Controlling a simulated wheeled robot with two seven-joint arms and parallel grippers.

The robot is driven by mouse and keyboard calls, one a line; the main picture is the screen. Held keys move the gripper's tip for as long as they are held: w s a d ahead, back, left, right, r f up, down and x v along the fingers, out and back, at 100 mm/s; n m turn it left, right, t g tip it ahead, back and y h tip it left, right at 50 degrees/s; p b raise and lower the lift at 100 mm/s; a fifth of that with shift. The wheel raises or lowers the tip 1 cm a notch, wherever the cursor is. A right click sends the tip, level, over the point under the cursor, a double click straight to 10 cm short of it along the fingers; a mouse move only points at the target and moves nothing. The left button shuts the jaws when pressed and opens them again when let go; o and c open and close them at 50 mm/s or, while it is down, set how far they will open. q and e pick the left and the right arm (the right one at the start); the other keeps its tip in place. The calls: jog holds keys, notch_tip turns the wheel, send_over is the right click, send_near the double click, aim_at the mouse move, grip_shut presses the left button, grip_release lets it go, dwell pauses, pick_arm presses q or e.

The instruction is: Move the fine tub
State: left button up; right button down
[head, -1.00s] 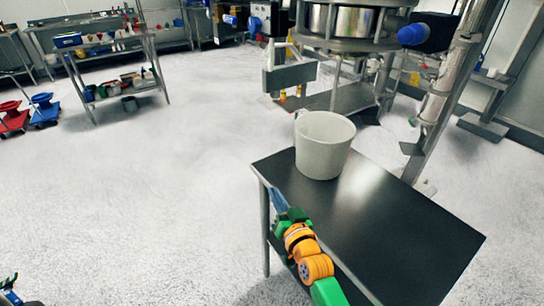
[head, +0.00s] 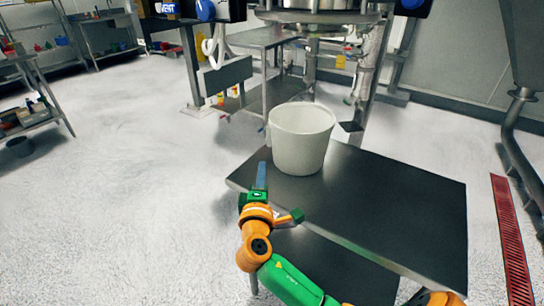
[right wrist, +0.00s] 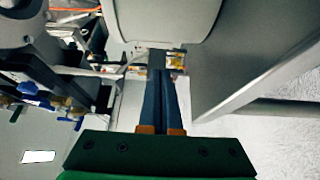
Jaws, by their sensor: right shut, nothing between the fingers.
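The fine tub, a white round tub with a handle (head: 302,142), stands upright on the dark top of a small metal table (head: 390,205), near its back left corner. Its pale wall also shows at the top of the right wrist view (right wrist: 165,18). My right gripper (head: 262,168) is at the table's left edge, to the left of the tub and a little nearer to me. Its blue fingers (right wrist: 161,85) are together with nothing between them. They appear apart from the tub. My left gripper is not in view.
A sifter machine on a metal frame (head: 318,18) stands behind the table. A shelf rack (head: 35,118) stands at the far left, and a red floor grating (head: 512,240) lies at the right. The floor left of the table is clear.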

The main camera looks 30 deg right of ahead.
aim_at(281, 152)
jog(key=x, duration=0.3)
jog(key=shift+w+d, duration=0.15)
jog(key=shift+d, duration=0.15)
jog(key=d+p, duration=0.1)
jog(key=d, duration=0.1)
jog(key=shift+w+d, duration=0.1)
jog(key=shift+d, duration=0.55)
jog(key=shift+w+a, duration=0.1)
jog(key=shift+w+d, duration=0.15)
jog(key=shift+d, duration=1.25)
